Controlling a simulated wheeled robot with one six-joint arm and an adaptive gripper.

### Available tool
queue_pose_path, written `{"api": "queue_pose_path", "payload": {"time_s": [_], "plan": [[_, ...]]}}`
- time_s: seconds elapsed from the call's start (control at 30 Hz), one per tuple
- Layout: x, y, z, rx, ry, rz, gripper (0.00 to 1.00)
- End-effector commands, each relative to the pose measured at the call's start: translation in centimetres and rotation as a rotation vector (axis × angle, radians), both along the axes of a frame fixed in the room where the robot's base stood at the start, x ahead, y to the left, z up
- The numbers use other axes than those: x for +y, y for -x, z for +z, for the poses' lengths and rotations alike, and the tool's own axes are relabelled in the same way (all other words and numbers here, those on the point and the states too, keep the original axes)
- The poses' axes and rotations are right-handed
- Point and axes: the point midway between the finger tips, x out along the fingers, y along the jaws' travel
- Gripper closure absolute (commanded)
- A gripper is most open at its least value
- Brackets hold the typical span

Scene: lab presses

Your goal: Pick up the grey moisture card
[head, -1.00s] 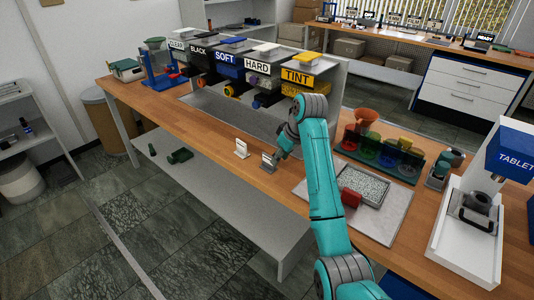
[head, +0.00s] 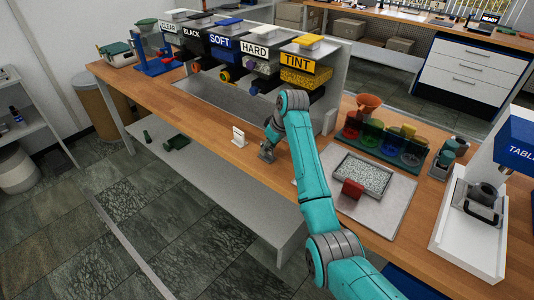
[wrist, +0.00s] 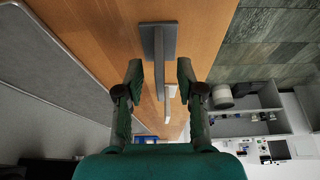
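The grey moisture card (wrist: 158,70) stands on its grey foot on the wooden bench and shows in the middle of the wrist view. My gripper (wrist: 160,70) is open, with one finger on each side of the card and a visible gap to both. In the head view my gripper (head: 266,153) is low over the bench and hides most or all of the grey card. A white card (head: 239,137) on a similar foot stands just left of my gripper. It also shows partly behind the grey card in the wrist view (wrist: 170,91).
The dispenser shelf with labelled bins (head: 297,62) stands behind my gripper. The tablet press (head: 475,220) is at far right. The bench's front edge is close.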

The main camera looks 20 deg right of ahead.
Motion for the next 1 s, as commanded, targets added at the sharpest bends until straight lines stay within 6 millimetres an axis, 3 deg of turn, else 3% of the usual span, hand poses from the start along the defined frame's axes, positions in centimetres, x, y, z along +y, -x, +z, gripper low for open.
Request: {"api": "queue_pose_path", "payload": {"time_s": [0.2, 0.43, 0.47, 0.6, 1.0], "plan": [[0.4, -0.7, -1.9, 0.0, 0.0, 0.0, 0.62], [0.5, -0.8, -2.1, -0.001, 0.001, 0.0, 0.62], [0.5, -0.8, -2.1, -0.001, 0.0, 0.0, 0.65], [0.5, -0.8, -2.1, -0.001, 0.0, 0.0, 1.0], [0.5, -0.8, -1.9, -0.002, 0.001, -0.001, 1.0]]}}
